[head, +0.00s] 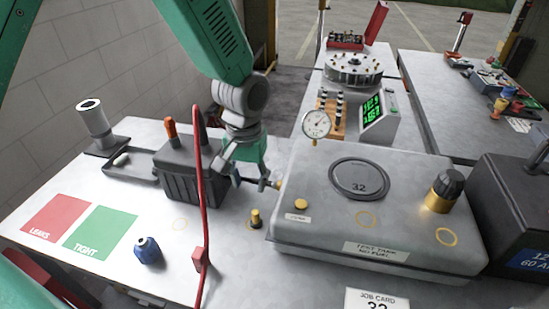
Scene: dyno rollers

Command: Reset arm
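My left arm (238,95), green and grey, reaches down from the top of the head view. Its gripper (250,178) is low between the dark ribbed box and the left side of the grey test tank (300,240). Its fingers look spread apart, beside a small metal fitting (272,184) at the tank's left side. I cannot tell whether they touch the fitting. My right gripper is not in view.
A dark ribbed box (180,182) stands left of the gripper, and a red cable (203,225) runs in front. A brass plug (256,218) and blue knob (148,250) stand on the bench. A dial gauge (317,124) stands behind the tank.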

